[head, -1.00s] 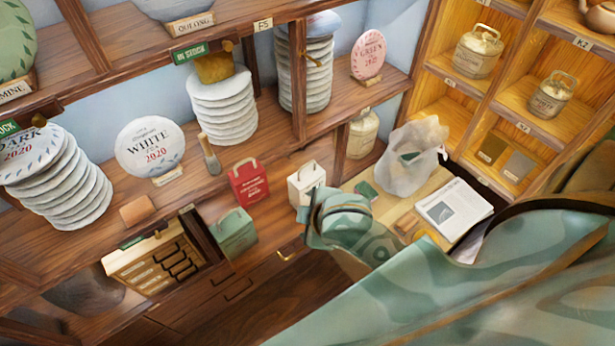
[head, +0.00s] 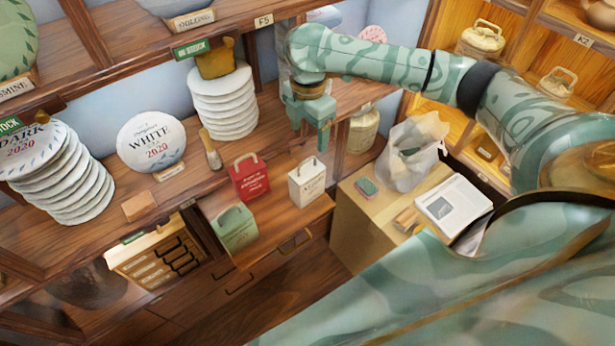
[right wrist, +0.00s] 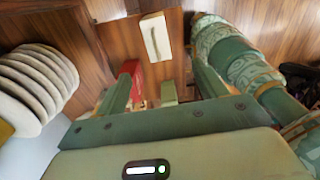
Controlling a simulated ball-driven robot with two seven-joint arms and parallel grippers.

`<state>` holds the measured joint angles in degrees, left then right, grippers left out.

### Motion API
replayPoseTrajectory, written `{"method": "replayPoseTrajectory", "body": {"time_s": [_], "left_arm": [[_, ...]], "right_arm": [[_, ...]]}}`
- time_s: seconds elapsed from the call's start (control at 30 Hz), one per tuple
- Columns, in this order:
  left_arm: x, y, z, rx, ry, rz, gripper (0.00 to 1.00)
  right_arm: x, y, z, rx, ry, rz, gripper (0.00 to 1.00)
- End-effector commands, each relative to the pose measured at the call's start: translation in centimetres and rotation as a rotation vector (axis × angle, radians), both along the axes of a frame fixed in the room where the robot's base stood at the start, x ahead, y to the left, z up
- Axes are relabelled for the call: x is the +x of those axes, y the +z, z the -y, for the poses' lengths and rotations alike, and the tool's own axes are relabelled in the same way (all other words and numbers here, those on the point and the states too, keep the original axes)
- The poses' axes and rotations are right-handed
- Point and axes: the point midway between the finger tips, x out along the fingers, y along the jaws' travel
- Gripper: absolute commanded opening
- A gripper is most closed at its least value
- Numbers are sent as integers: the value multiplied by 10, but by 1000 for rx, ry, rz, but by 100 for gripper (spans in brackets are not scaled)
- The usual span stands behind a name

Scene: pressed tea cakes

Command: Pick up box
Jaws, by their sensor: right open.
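Three small handled boxes stand on a brown wooden ledge in the head view: a red box (head: 249,179), a white box (head: 307,183) and a green box (head: 237,229) nearer the front. My right gripper (head: 312,128) is open and empty, pointing down above and behind the white box, in front of the shelves. In the right wrist view the open fingers (right wrist: 160,76) show, with the white box (right wrist: 156,38) beyond them, the red box (right wrist: 131,72) by the left finger, and part of the green box (right wrist: 168,91) between them. My left gripper is not in view.
Stacks of pale tea cakes (head: 222,105) stand on the shelf behind, left of my right arm. A side table (head: 352,220) at right bears a plastic bag (head: 411,152) and a printed paper stack (head: 453,208). A drawer organizer (head: 157,256) sits at lower left.

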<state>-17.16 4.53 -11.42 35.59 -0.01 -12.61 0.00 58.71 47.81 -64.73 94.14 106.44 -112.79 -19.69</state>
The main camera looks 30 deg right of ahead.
Motion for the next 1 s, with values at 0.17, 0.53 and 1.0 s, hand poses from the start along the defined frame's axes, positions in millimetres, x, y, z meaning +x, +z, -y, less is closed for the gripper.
{"method": "replayPoseTrajectory", "body": {"time_s": [0.17,0.53,1.0], "left_arm": [[-1,-14,0,1,0,-2,36],[-2,-24,-1,1,-1,-4,36],[-3,-35,-1,1,-2,-6,36]], "right_arm": [[-1,-50,-1,1,0,-5,71],[1,-98,-2,3,2,0,71],[5,-147,1,1,2,2,71]]}}
